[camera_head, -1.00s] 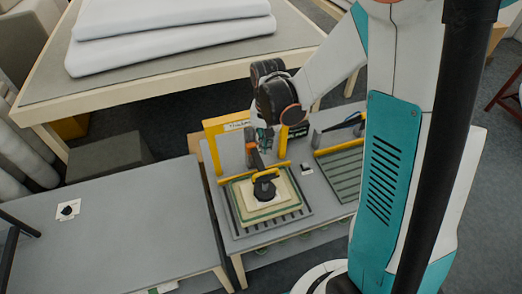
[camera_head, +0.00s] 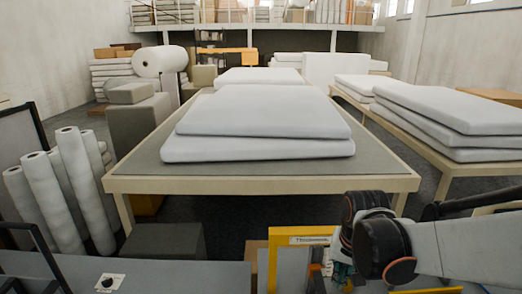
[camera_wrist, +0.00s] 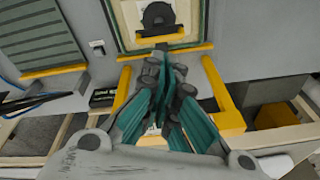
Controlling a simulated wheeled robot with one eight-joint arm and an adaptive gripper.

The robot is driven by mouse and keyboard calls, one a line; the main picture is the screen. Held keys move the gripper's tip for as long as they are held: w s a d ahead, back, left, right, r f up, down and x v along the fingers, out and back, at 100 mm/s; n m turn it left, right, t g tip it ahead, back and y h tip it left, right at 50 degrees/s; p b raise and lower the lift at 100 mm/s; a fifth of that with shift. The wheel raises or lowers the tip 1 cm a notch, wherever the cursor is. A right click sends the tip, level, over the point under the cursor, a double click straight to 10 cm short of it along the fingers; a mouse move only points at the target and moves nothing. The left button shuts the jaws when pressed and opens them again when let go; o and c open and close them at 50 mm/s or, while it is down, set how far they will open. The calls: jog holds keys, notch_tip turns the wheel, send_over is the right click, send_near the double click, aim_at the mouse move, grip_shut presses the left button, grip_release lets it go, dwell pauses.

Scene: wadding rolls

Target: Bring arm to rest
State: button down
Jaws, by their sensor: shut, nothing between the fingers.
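My arm (camera_head: 440,250) reaches in from the lower right of the head view, bent at a dark wrist joint. My gripper (camera_wrist: 167,72) shows in the wrist view with its teal fingers together and nothing between them. In the head view only a small teal part of the gripper (camera_head: 342,271) shows beside the yellow frame, and its fingertips are hidden. In the wrist view the fingers point toward a framed pad stack with a black round-topped piece (camera_wrist: 158,18) on it. The gap between them is hard to judge.
A yellow frame (camera_head: 272,262) stands close to my gripper. A large table (camera_head: 260,185) with white wadding slabs (camera_head: 255,125) lies beyond. White rolls (camera_head: 55,190) lean at the left. A grey bench (camera_head: 190,275) is at the lower left. A ribbed tray (camera_wrist: 40,45) shows in the wrist view.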

jog(key=s+f+n+t+b, duration=0.4)
jog(key=s+f+b, duration=0.5)
jog(key=b, duration=0.9)
jog(key=s+t, duration=0.1)
jog(key=s, duration=0.2)
jog(key=shift+f, duration=0.4)
